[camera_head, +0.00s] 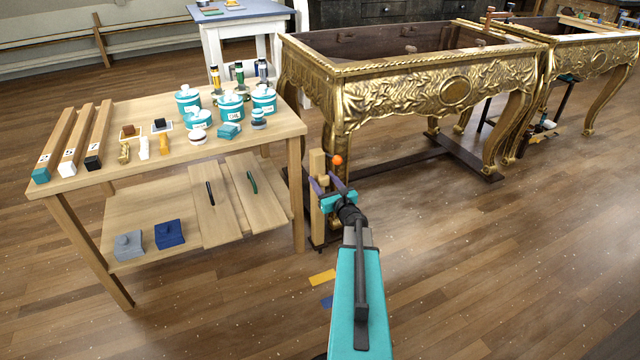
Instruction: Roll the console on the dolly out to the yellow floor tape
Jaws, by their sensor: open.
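The gilt console (455,92), carved and topless, stands upright on a low dark dolly (400,163) right of the middle. A wooden post (317,205) stands at its near left corner, beside an orange ball (337,160). Whether post and ball belong to the dolly I cannot tell. My gripper (329,183), with purple fingers, is open close to the post and ball. I cannot tell whether it touches them. A short yellow floor tape (322,277) lies on the floor in front, left of my arm.
A wooden worktable (150,175) with jars, wood strips and a lower shelf stands close on the left. A blue floor mark (327,301) lies below the yellow one. A second gilt console (592,57) stands at the right. The front right floor is mostly clear.

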